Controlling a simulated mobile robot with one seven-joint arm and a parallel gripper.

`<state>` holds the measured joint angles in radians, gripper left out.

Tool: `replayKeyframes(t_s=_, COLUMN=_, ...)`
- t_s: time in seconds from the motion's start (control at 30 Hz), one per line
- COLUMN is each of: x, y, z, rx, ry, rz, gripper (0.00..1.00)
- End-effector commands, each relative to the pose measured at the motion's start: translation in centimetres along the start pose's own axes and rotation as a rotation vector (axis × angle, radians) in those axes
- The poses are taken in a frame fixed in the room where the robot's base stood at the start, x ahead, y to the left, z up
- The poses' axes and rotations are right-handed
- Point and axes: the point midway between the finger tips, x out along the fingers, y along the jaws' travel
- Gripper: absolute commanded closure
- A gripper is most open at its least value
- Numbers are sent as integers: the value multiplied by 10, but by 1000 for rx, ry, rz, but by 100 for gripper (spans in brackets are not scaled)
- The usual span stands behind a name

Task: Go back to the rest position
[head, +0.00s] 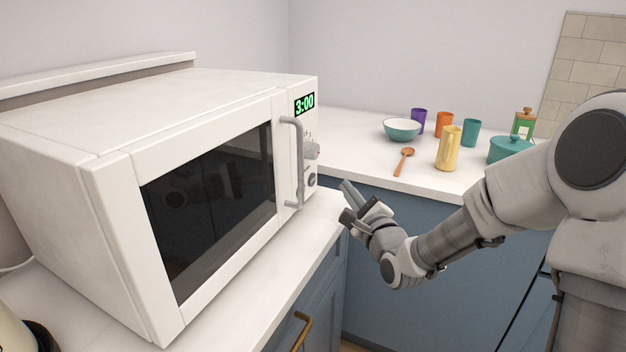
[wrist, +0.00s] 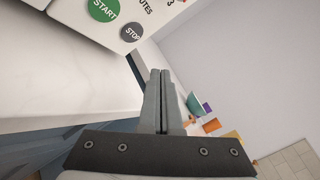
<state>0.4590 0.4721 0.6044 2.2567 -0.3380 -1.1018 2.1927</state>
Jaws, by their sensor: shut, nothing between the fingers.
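My gripper (head: 347,202) is in front of the counter, a little right of the microwave's control side, in the head view. Its fingers point up and left. In the wrist view my gripper (wrist: 160,73) has its two fingers side by side, shut and empty. The white microwave (head: 200,95) stands on the left counter with its door shut and its display at 3:00. In the wrist view the microwave's panel (wrist: 120,18) shows a green START and a grey STOP button. My fingers look apart from it.
The back counter (head: 345,155) holds a bowl (head: 401,130), a wooden spoon (head: 404,161), a yellow pitcher (head: 448,148), a teal pot (head: 508,149) and several cups. The microwave's door handle (head: 296,165) sticks out near my gripper. A brass drawer handle (head: 302,330) is below.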

Motion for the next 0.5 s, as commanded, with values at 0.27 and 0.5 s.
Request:
replayKeyframes(t_s=0.27, x=0, y=0, z=0, rx=0, ry=0, rz=0, gripper=100)
replayKeyframes(t_s=0.5, x=-2, y=0, z=0, rx=-88, ry=31, rz=31, gripper=100)
